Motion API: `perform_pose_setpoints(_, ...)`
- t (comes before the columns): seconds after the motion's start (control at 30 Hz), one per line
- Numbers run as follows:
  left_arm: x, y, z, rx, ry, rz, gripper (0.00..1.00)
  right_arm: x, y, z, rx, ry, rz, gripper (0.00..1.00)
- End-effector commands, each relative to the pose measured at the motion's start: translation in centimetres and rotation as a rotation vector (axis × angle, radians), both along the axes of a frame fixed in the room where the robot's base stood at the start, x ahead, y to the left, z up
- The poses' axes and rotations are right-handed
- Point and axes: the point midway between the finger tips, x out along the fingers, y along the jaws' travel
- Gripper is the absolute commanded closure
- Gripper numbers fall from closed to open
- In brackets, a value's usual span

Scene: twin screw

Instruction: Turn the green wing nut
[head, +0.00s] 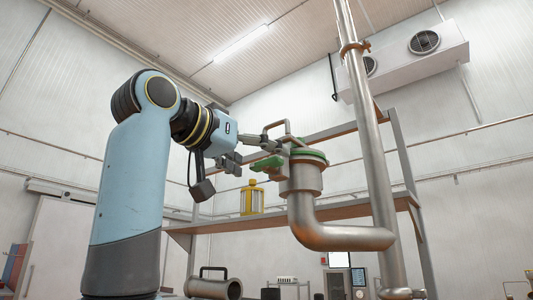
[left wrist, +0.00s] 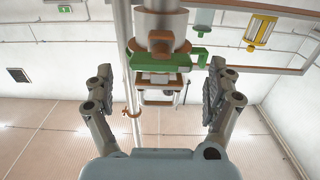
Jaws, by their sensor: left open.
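The green wing nut (head: 267,164) sticks out to the left from the top of a bent metal pipe (head: 340,238) in the head view. A round green lid (head: 308,154) with a metal handle (head: 283,126) sits on the pipe's upright end. My left gripper (head: 258,149) is at the wing nut's upper left, close to it. In the left wrist view, its two fingers (left wrist: 160,95) are spread wide and empty, with green parts (left wrist: 160,62) beyond and between them. Whether a finger touches the nut cannot be told. My right gripper is not in view.
A tall vertical pipe (head: 367,130) stands right of the bent pipe. A shelf frame (head: 345,208) runs behind, with a yellow lantern-like object (head: 252,198) on it. A metal cylinder (head: 213,288) lies low in front. Open air surrounds the arm on the left.

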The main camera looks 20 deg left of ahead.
Motion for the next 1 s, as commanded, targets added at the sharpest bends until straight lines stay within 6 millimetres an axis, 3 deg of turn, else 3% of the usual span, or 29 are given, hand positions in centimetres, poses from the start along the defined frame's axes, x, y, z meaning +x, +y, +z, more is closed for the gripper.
perform_pose_setpoints(0.2, 2.5, -0.9, 0.1, -0.001, 0.004, -0.001, 0.12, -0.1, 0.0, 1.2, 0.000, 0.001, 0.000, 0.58)
perform_pose_setpoints(0.57, 3.0, -1.1, -0.1, 0.001, 0.001, 0.001, 0.13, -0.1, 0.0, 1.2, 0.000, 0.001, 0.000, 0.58)
perform_pose_setpoints(1.0, 3.0, -1.1, -0.1, 0.001, 0.001, 0.000, 0.67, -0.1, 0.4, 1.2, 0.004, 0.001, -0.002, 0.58)
